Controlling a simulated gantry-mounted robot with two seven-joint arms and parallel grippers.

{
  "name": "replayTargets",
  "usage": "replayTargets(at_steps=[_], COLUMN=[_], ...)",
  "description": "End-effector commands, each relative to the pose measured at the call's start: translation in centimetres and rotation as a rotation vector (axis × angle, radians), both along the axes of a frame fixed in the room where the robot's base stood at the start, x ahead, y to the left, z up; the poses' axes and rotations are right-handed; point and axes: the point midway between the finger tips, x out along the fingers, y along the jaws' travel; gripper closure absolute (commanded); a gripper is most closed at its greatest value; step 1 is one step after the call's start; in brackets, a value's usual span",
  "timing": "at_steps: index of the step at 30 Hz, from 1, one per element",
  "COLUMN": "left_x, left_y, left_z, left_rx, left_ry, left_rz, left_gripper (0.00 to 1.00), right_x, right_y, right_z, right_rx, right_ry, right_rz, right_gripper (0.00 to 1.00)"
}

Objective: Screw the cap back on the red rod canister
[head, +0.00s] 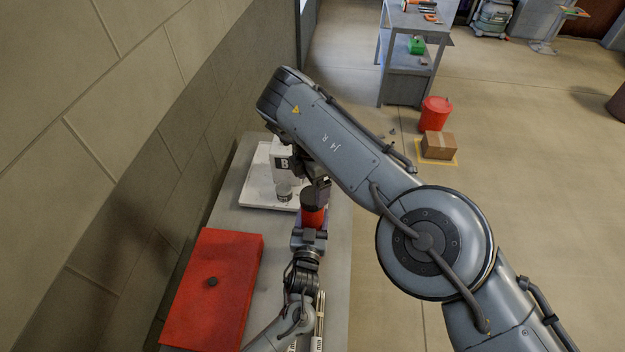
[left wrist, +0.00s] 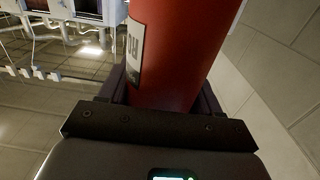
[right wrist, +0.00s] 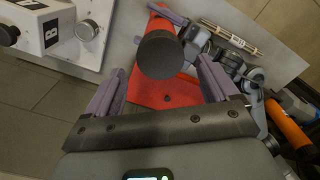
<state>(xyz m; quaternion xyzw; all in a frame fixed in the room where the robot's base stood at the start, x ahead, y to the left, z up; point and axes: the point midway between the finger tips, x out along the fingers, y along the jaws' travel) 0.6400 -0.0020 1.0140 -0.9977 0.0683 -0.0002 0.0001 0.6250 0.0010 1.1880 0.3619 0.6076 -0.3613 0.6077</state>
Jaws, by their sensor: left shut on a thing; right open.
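The red rod canister (head: 312,216) stands above the grey bench in the head view, and its red body (left wrist: 170,55) fills the left wrist view with a white label. My left gripper (head: 309,237) is shut on the canister from the near side. A dark round cap (right wrist: 160,55) shows at the canister's upper end; I cannot tell how tightly it sits. My right gripper (right wrist: 160,85) is open, its purple fingers spread to either side of the cap in its wrist view, with no clear contact. In the head view my right arm partly hides this gripper.
A red box (head: 225,270) with a dark knob lies on the bench (head: 335,270) at the near left. A white tray (head: 258,190) holds a white unit marked B (head: 282,158) and a silver cylinder (head: 284,192). A block wall (head: 100,130) bounds the left side.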

Motion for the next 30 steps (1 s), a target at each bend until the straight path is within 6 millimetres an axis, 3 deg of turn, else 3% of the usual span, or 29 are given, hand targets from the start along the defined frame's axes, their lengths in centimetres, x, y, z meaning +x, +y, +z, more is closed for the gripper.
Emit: replayTargets(at_steps=[13,25,30], left_x=[0.0,0.0,0.0], left_y=[0.0,0.0,0.0], left_z=[-0.1,0.0,0.0], left_rx=[0.000,0.000,0.000], left_ry=[0.001,0.001,0.001], left_rz=[0.000,0.000,0.000], left_gripper=[1.00,1.00,1.00], right_x=[0.1,0.0,0.0], right_y=[-0.1,-0.1,-0.1], right_z=[3.2,3.3,2.5], right_rx=[-0.002,-0.001,0.000], right_ry=[-0.003,0.001,0.002], right_rz=[0.527,0.564,0.563], right_gripper=[0.13,0.13,0.13])
